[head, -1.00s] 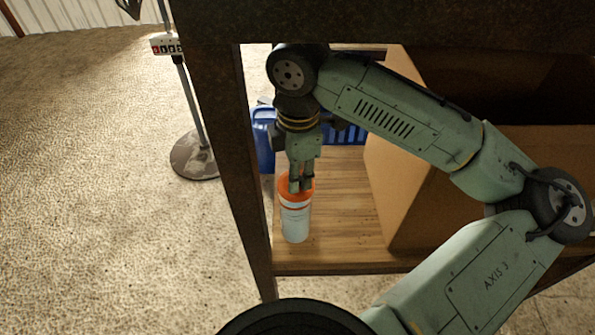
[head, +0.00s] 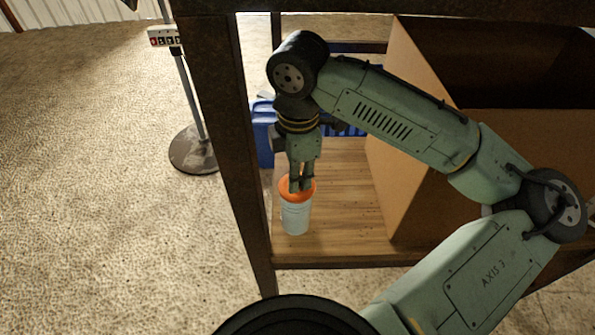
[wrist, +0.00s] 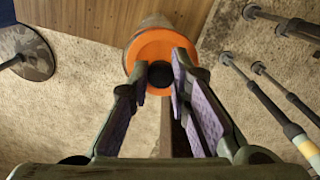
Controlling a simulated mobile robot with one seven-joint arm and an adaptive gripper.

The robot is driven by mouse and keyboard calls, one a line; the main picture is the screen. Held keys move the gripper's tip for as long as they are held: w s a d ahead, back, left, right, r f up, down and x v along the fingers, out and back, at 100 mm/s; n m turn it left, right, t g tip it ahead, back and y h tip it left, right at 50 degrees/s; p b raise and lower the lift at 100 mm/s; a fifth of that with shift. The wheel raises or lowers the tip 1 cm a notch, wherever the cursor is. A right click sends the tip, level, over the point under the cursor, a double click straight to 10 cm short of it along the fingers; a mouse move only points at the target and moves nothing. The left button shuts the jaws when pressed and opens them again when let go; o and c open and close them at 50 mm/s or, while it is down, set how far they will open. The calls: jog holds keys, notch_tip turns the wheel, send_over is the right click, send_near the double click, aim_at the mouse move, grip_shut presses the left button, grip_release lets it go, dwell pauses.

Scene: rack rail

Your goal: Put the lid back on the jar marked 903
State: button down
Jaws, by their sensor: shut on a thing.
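A white jar (head: 295,218) stands upright on the wooden shelf near its front left corner. Its marking is too small to read. An orange lid (head: 297,189) covers the jar's top, with no clear gap between them; whether it is fully seated I cannot tell. In the wrist view the lid (wrist: 138,52) is a round orange disc with a dark knob (wrist: 160,74) at its middle. My gripper (head: 300,187) points down from above and is shut on the lid's knob. In the wrist view the fingers (wrist: 160,80) flank the knob, and the lid hides most of the jar.
A large cardboard box (head: 405,165) stands right of the jar on the wooden shelf (head: 340,222). A blue container (head: 263,135) is behind. A dark rack post (head: 228,150) rises close on the left. A stand (head: 193,150) is on the floor beyond.

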jog(key=shift+w+a+r+p, duration=0.25)
jog(key=shift+w+r+p, duration=0.1)
jog(key=shift+w+p, duration=0.4)
dwell(0.9)
jog(key=shift+f, duration=0.2)
dwell(1.6)
jog(key=c, duration=1.4)
grip_release()
jog(key=o, duration=0.5)
jog(key=shift+r+p, duration=0.1)
jog(key=shift+p, duration=0.2)
